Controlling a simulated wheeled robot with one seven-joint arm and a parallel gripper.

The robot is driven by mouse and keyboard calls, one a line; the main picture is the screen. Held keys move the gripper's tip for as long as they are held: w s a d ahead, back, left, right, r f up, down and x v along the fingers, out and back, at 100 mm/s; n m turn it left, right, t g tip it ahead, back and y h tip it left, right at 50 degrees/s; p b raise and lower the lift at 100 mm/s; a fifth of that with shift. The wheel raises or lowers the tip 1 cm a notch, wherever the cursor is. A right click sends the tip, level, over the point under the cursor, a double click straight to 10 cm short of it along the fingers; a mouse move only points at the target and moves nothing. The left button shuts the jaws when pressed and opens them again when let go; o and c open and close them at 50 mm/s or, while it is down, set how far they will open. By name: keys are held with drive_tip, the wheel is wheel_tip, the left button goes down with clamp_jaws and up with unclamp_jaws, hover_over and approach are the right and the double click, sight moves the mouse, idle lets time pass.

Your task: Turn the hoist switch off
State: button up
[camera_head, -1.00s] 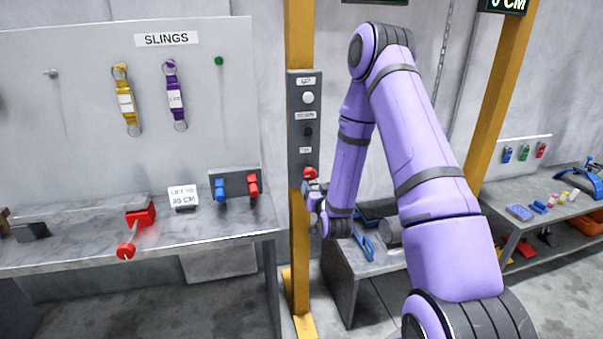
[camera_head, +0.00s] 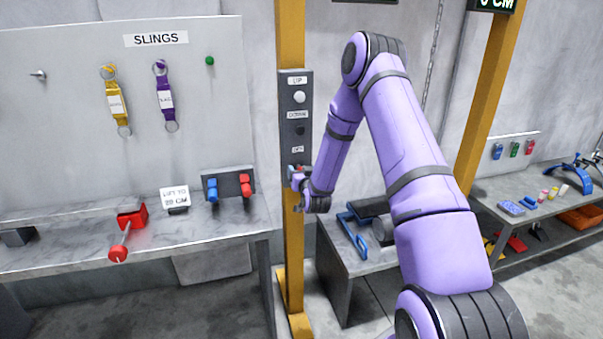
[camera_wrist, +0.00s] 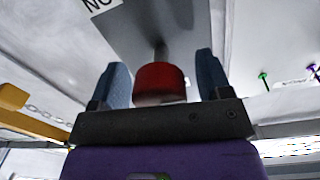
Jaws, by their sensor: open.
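The grey hoist control panel (camera_head: 295,120) is fixed to a yellow post, with UP, DOWN and a lower label reading OFF or similar. It holds a white button (camera_head: 299,97) and a black button (camera_head: 299,130). In the wrist view a red knob (camera_wrist: 160,82) on a metal stem sticks out of the panel (camera_wrist: 150,30). My gripper (camera_wrist: 158,85) is open, with one blue finger on each side of the knob and gaps on both sides. In the head view my gripper (camera_head: 296,177) is at the panel's lower end and hides most of the knob.
A workbench (camera_head: 60,248) on the left carries a red lever (camera_head: 130,225), a LIFT TO 20 CM sign (camera_head: 174,197) and a block with blue and red handles (camera_head: 229,187). Slings hang above. A low table (camera_head: 335,260) stands right of the post.

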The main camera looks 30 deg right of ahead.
drive_tip(key=c, duration=0.9)
drive_tip(key=shift+n, duration=0.4)
drive_tip(key=n, duration=0.8)
drive_tip(key=shift+n, duration=0.3)
drive_tip(key=n, duration=0.4)
drive_tip(key=shift+n, duration=0.3)
drive_tip(key=shift+n+y, duration=0.3)
drive_tip(key=shift+n, duration=1.8)
